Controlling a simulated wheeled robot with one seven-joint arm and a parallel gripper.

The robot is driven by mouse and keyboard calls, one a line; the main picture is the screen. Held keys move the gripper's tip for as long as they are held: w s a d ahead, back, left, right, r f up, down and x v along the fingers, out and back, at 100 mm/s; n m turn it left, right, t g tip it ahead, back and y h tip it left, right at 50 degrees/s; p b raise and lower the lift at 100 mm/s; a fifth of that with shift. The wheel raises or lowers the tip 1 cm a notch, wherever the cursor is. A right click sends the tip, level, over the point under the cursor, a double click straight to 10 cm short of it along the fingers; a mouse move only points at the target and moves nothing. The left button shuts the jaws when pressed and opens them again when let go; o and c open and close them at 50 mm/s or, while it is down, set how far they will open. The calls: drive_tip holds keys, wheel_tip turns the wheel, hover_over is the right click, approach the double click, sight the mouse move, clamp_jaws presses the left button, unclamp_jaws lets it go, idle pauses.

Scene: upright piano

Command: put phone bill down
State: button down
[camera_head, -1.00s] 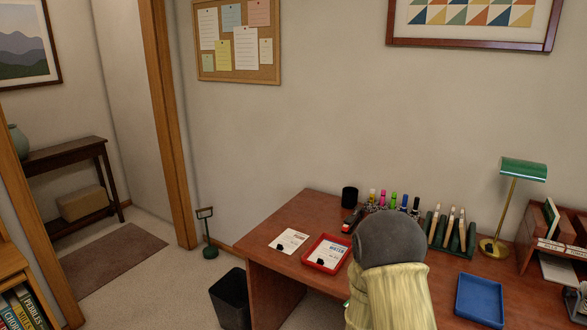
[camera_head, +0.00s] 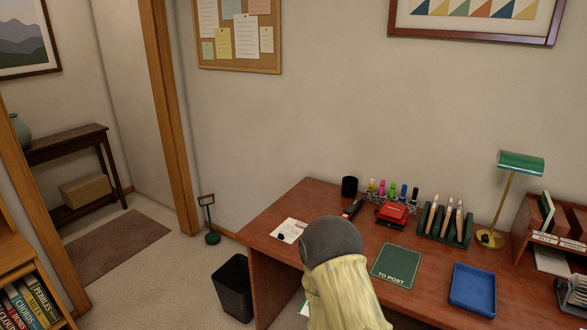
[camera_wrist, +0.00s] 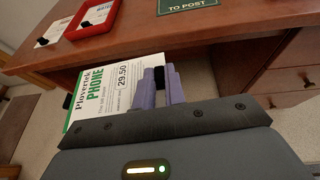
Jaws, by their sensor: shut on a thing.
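The phone bill (camera_wrist: 105,88), a white sheet with green "PHONE" lettering and "29.50", is in my gripper (camera_wrist: 164,84). The purple fingers are shut on its right part in the wrist view. It appears in front of the desk's front edge, apart from the desk top. In the head view a small white and green piece of it (camera_head: 304,309) shows left of my arm. My arm hides the fingers there.
The brown desk (camera_head: 425,245) holds a green "TO POST" mat (camera_head: 397,265), blue tray (camera_head: 474,290), white paper (camera_head: 287,230) and red punch-like object (camera_head: 391,214). A red tray (camera_wrist: 90,22) with paper shows only in the wrist view. A black bin (camera_head: 232,288) stands left.

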drive_tip(key=s+r+m+g+h+p, duration=0.3)
drive_tip(key=s+r+m+h+p, duration=0.1)
drive_tip(key=p, duration=0.6)
drive_tip(key=s+r+m, duration=0.1)
drive_tip(key=s, duration=0.1)
drive_tip(key=shift+s+g+h, duration=0.3)
drive_tip(key=shift+g+h, duration=0.1)
drive_tip(key=shift+a, duration=0.1)
drive_tip(key=shift+n+t+y, duration=1.7)
drive_tip(key=shift+n+y, duration=0.5)
